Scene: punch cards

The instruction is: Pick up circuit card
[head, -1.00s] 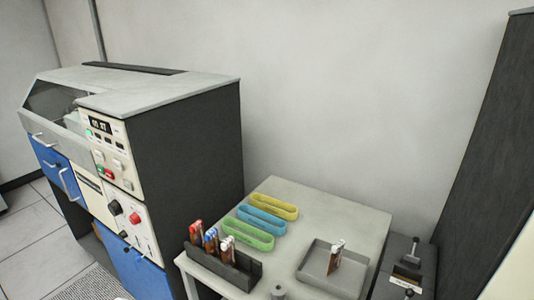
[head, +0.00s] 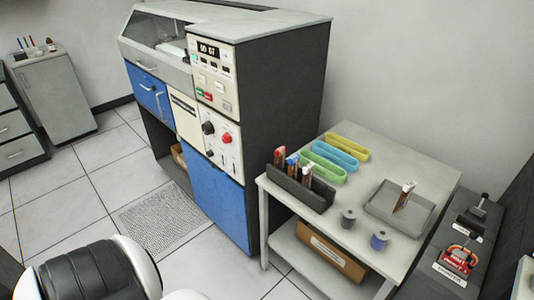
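A dark rack (head: 300,190) on the light table (head: 405,160) holds several upright brown cards with coloured tops, red, blue and white. Another brown card with a white and red top (head: 404,196) stands tilted in a grey tray (head: 385,213) on the right of the table. I cannot tell which of these is the circuit card. Neither of my grippers is in view.
Yellow (head: 348,147), blue (head: 335,158) and green (head: 323,168) oblong trays lie behind the rack. A cardboard box (head: 330,258) is on the lower shelf. A large blue-fronted machine (head: 220,205) stands left; tiled floor lies before it.

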